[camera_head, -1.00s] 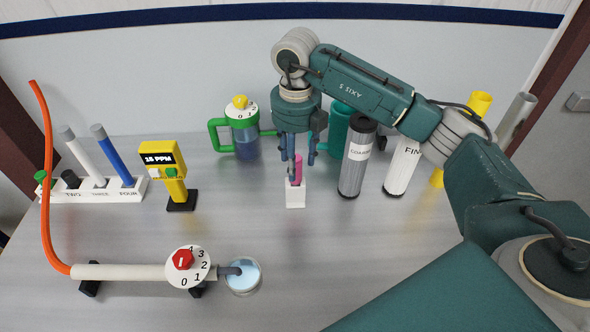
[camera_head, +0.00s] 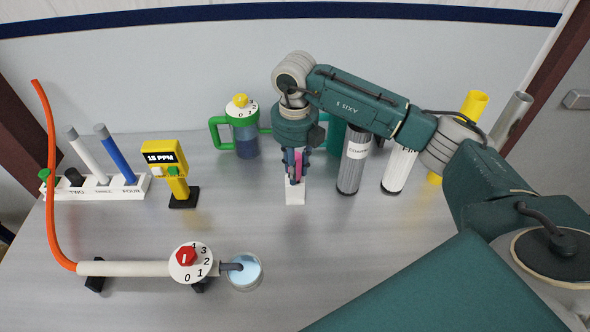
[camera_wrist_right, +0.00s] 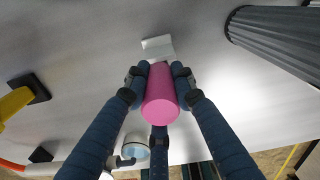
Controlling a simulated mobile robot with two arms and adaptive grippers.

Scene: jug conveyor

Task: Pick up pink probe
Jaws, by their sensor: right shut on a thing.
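The pink probe (camera_head: 298,163) stands upright at its white holder block (camera_head: 295,191) in the middle of the table. In the right wrist view the probe (camera_wrist_right: 160,98) is large, between the fingers, with the white block (camera_wrist_right: 158,47) beyond it. My right gripper (camera_head: 297,178) points down from above and is shut on the probe; its fingers (camera_wrist_right: 158,85) touch the probe's sides. The fingers partly hide the probe in the head view, and I cannot tell whether its lower end is still inside the block. My left gripper is not in view.
Close behind stand a green-handled jug (camera_head: 243,138) and a teal object partly hidden by my arm. Dark and white filter cylinders (camera_head: 353,163) (camera_head: 399,170) stand to the right. A yellow meter (camera_head: 170,170), a probe rack (camera_head: 100,190) and a valve pipe with a glass dish (camera_head: 246,285) are left.

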